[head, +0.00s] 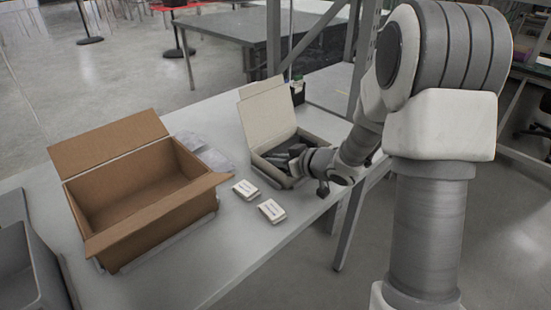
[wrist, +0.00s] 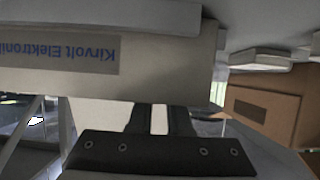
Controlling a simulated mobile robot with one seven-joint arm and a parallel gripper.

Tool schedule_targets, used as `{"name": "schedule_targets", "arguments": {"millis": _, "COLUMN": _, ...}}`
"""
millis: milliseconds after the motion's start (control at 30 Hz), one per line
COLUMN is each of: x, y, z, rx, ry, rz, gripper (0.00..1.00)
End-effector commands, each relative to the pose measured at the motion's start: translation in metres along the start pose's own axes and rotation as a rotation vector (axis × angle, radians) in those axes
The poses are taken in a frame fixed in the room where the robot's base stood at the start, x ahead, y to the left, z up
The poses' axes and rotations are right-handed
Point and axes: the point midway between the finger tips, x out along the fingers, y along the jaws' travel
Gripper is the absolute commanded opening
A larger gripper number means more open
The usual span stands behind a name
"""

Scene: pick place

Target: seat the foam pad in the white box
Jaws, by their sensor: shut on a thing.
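The white box (head: 271,174) stands on the table with its lid raised at the back. My gripper (head: 296,162) reaches into it from the right, low and close to the front wall. Dark grey material that looks like the foam pad (head: 280,158) shows inside the box at my fingertips. My gripper is shut on it, though the fingers hide most of the grip. I cannot tell whether the pad lies flat.
A large open cardboard box (head: 142,238) stands to the left, with clear plastic packets (head: 205,150) behind it. Two small white labelled packs (head: 246,190) (head: 271,211) lie in front of the white box. A grey bin (head: 22,265) is at far left. The table's front middle is clear.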

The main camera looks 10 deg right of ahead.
Motion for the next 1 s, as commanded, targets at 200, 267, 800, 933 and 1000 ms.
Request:
{"name": "schedule_targets", "arguments": {"millis": 200, "x": 0.0, "y": 0.0, "z": 0.0001, "rx": 0.0, "ry": 0.0, "rz": 0.0, "gripper": 0.0}}
{"name": "schedule_targets", "arguments": {"millis": 267, "x": 0.0, "y": 0.0, "z": 0.0001, "rx": 0.0, "ry": 0.0, "rz": 0.0, "gripper": 0.0}}
{"name": "schedule_targets", "arguments": {"millis": 800, "x": 0.0035, "y": -0.0001, "z": 0.0076, "rx": 0.002, "ry": 0.0, "rz": 0.0, "gripper": 0.0}}
{"name": "schedule_targets", "arguments": {"millis": 933, "x": 0.0036, "y": -0.0002, "z": 0.0078, "rx": 0.001, "ry": 0.0, "rz": 0.0, "gripper": 0.0}}
{"name": "schedule_targets", "arguments": {"millis": 1000, "x": 0.0036, "y": -0.0001, "z": 0.0077, "rx": 0.001, "ry": 0.0, "rz": 0.0, "gripper": 0.0}}
